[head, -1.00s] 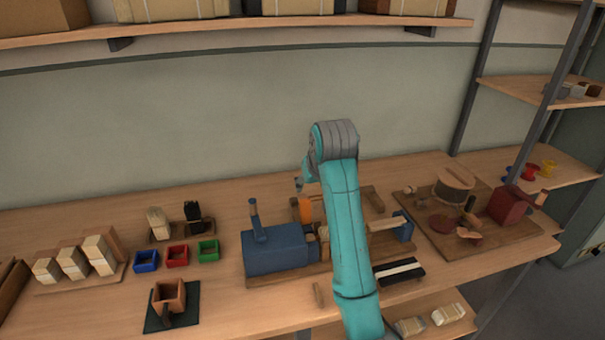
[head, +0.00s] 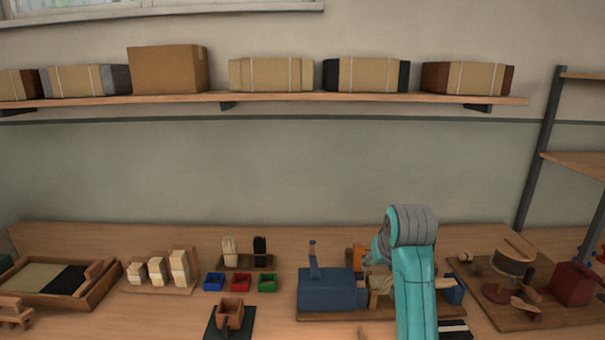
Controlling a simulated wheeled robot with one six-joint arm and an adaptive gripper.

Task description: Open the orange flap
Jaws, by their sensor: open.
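The orange flap (head: 358,256) is a small upright orange piece at the back of the blue machine (head: 328,289), partly hidden by my arm. My gripper (head: 368,262) shows only as a small grey part at the left edge of my teal arm, close beside the orange flap. It is open. I cannot tell whether it touches the flap. The flap's hinge and its far side are hidden.
The blue machine has an upright lever (head: 313,260) left of the flap. Blue (head: 213,281), red (head: 237,281) and green (head: 267,283) bins stand to the left. A board (head: 545,318) with a dark red box (head: 574,281) is at the right. A shelf (head: 270,98) with boxes hangs above.

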